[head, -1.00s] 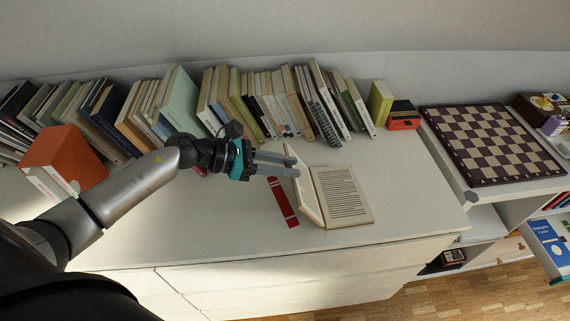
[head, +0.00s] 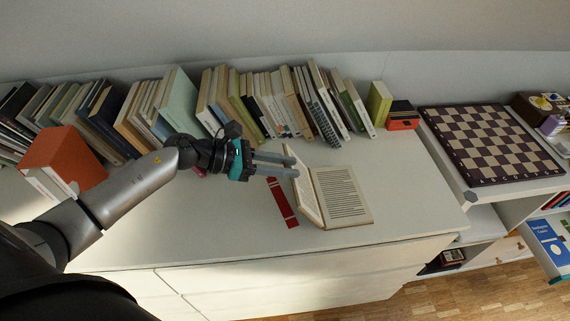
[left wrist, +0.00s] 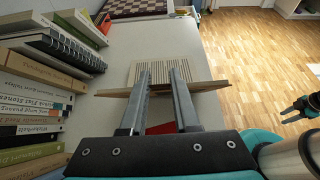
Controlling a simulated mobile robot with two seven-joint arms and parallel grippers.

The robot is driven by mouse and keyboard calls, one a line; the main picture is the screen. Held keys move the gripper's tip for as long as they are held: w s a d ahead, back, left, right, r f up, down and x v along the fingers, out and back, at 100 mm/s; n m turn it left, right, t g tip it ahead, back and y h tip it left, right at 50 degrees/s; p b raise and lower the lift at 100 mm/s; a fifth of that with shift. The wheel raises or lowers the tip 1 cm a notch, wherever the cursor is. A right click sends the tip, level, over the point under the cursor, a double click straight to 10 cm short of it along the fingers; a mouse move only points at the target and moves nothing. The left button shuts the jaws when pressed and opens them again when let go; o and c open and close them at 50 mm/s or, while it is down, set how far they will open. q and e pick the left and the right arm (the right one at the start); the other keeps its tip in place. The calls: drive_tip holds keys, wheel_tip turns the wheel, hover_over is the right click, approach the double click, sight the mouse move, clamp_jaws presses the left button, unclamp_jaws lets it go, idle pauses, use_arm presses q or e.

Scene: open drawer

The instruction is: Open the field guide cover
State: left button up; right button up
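The field guide lies open on the white cabinet top, with its printed page (head: 342,196) facing up. Its cover (head: 308,197) stands tilted up on the left side of the pages. My left gripper (head: 296,165) is open, its fingertips at the raised cover's upper edge. In the left wrist view, the fingers (left wrist: 164,76) reach across the edge of the cover (left wrist: 211,87), with a gap between them and lined pages beyond. I cannot tell whether they touch the cover. My right gripper (left wrist: 287,114) shows small at the right of that view, its fingers apart.
A red strip (head: 283,203) lies left of the book. A chessboard (head: 490,142) is at right. The cabinet top (head: 205,230) is clear in front.

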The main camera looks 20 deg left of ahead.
use_arm(q)
drive_tip(key=o, duration=0.5)
drive_tip(key=shift+c, duration=0.2)
drive_tip(key=v, duration=1.5)
drive_tip(key=shift+p, duration=0.35)
drive_tip(key=shift+a, duration=0.15)
